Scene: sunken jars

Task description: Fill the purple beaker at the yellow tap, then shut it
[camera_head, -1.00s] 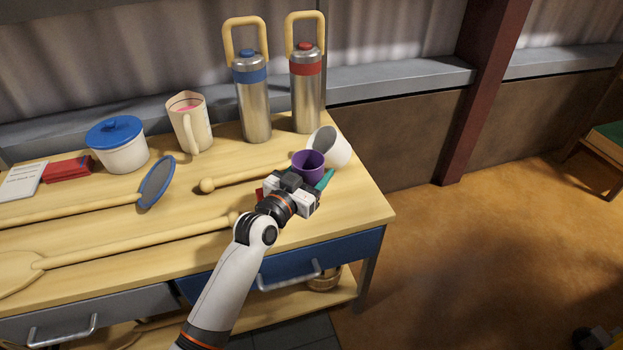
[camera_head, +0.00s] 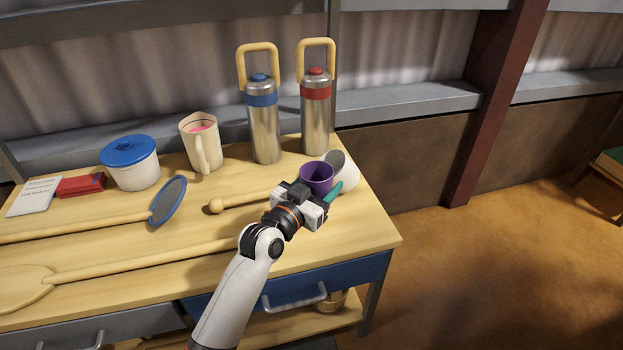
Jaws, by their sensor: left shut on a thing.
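The purple beaker (camera_head: 316,179) is near the right end of the wooden table, with its open mouth facing up. My left gripper (camera_head: 318,196) is shut on it from the near side, and one teal finger shows at the beaker's right. The beaker overlaps a white cup behind it; I cannot tell whether they touch or whether the beaker is clear of the table. The beaker's inside looks dark purple, and I see no water in it. No yellow tap is in view. My right gripper is not in view.
The white cup (camera_head: 347,176) lies tilted. Steel flasks with a blue band (camera_head: 264,130) and a red band (camera_head: 315,120) stand behind. A jug (camera_head: 201,145), a blue-lidded pot (camera_head: 133,168), a blue strainer (camera_head: 168,203) and wooden utensils occupy the table (camera_head: 210,270). Open floor (camera_head: 480,280) lies right.

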